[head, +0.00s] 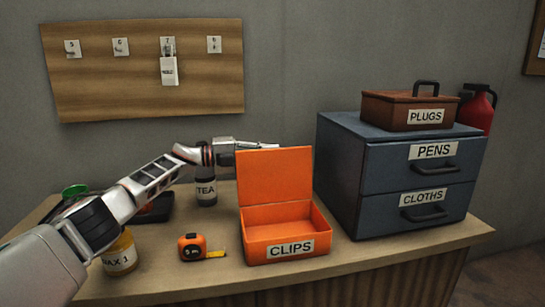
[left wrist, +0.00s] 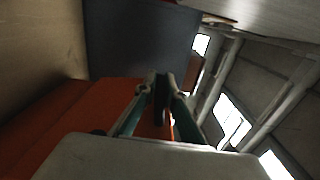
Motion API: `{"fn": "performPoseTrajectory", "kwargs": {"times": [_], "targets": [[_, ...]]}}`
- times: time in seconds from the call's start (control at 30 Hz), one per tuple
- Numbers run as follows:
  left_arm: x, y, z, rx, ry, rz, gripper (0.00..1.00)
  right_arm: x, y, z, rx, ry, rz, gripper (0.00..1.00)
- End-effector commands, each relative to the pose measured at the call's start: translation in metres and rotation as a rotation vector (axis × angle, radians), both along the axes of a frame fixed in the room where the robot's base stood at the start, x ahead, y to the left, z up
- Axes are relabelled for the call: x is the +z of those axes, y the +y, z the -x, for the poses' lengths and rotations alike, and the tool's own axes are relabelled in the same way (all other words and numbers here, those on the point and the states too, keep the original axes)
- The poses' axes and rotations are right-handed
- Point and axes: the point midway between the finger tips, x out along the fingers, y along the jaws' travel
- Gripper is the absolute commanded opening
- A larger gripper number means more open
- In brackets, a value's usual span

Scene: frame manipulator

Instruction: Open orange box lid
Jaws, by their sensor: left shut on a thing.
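The orange box (head: 256,252) labelled CLIPS stands on the table in the head view. Its lid (head: 274,177) is up, close to upright at the back edge, and the inside of the box shows empty. My left gripper (head: 262,146) is at the lid's top edge, partly hidden behind it. In the left wrist view the fingers (left wrist: 162,84) are closed together against the orange lid (left wrist: 65,125). The exact contact is dark and hard to see. My right gripper is not in view.
A blue drawer cabinet (head: 340,175) stands close on the right, with a brown PLUGS box (head: 385,108) on top. A TEA jar (head: 206,192), an orange tape measure (head: 190,246) and a WAX 1 jar (head: 120,258) stand to the left. The table front is clear.

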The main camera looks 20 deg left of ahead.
Motion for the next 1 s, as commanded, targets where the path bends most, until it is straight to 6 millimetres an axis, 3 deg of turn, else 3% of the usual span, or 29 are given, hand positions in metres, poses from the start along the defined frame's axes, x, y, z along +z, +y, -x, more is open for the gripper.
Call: {"fn": "performPoseTrajectory", "kwargs": {"times": [0.4, 0.43, 0.5, 0.83, 1.0], "targets": [[-0.002, 0.001, -0.001, 0.001, 0.007, 0.002, 0.00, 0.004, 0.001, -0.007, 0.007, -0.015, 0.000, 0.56], [-0.002, 0.001, -0.001, 0.001, 0.007, 0.002, 0.12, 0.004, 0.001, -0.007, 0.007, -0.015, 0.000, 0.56], [-0.002, 0.001, -0.001, 0.001, 0.006, 0.002, 0.26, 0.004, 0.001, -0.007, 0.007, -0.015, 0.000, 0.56], [0.000, 0.001, -0.001, 0.000, 0.006, 0.003, 0.26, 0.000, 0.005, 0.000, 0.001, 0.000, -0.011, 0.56], [0.015, 0.001, -0.001, 0.000, 0.002, 0.001, 0.26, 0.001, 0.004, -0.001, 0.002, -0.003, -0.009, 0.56]]}}
